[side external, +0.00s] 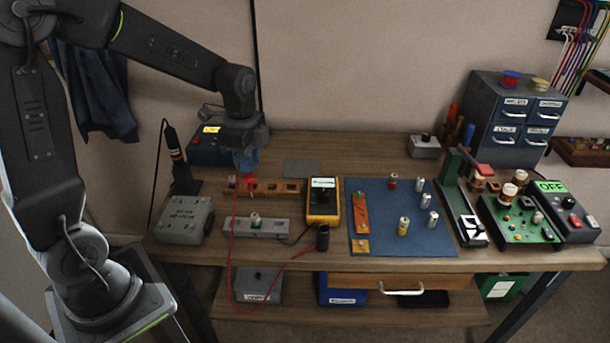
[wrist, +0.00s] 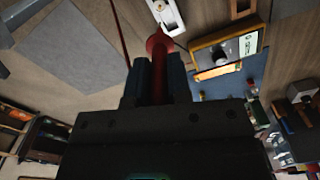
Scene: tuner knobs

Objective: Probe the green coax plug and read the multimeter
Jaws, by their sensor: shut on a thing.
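My gripper (side external: 246,163) is shut on a red probe (wrist: 158,60), above the back left of the bench; the probe's collar and thin tip show past the fingers in the wrist view. A red lead (side external: 231,215) hangs from it in a loop over the bench's front edge. A plug with a pale top and green base (side external: 256,220), apparently the green coax plug, stands on a grey bar (side external: 276,226), in front of and apart from my gripper. The yellow multimeter (side external: 323,214) stands right of the bar; its display is lit, too small to read. It also shows in the wrist view (wrist: 208,57).
A wooden block with holes (side external: 276,187) lies just below my gripper. A black cylinder (side external: 322,237) stands before the multimeter. A blue mat (side external: 385,238) holds several small cylinders. A grey box (side external: 186,219) and a soldering iron stand (side external: 184,180) are at left.

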